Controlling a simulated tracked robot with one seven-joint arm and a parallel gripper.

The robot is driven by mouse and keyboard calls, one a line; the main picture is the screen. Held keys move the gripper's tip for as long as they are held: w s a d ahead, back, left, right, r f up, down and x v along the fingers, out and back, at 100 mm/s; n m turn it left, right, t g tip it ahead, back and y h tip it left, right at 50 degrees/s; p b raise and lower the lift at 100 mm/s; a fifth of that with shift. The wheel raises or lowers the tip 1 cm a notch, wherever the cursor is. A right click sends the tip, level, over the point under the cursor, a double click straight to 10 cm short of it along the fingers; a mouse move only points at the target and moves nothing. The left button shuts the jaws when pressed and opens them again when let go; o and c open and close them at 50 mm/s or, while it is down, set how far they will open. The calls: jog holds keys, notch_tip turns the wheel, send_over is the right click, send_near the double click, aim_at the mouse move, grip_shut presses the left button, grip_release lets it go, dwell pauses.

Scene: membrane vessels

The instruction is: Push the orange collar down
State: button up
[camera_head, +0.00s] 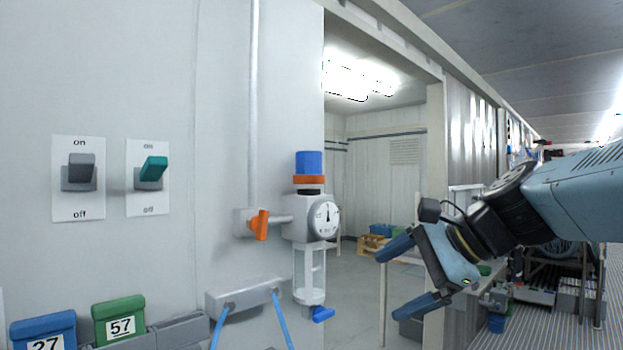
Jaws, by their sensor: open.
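The orange collar (309,179) is a ring under a blue cylindrical cap (308,162), on top of a pale wall-mounted valve body (293,217) with a round gauge (325,219). A dark band shows just below the collar. My gripper (393,277) is at the right, with two blue fingers spread apart and nothing between them. It is to the right of the collar and lower in the picture, clear of the valve body.
An orange lever (260,225) sits left of the gauge, and a blue tap (322,314) below it. Two wall switches, grey (79,173) and green (150,172), are at the left. Numbered blue (44,333) and green (119,320) boxes sit lower left. An open doorway lies behind the gripper.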

jog(key=w+a+r+m+y, duration=0.2)
jog(key=w+r+m+y, duration=0.15)
jog(key=r, duration=0.25)
jog(key=m+t+y, duration=0.3)
jog(key=m+y, duration=0.1)
jog(key=m, duration=0.3)
send_near(323, 178)
jog(key=shift+h, duration=0.25)
jog(key=x, duration=1.3)
jog(key=shift+s+r, duration=0.1)
jog(key=shift+r, duration=0.1)
jog(key=c, duration=1.4)
jog(key=shift+f, duration=0.75)
jog(key=o, duration=1.4)
jog(key=shift+d, duration=0.1)
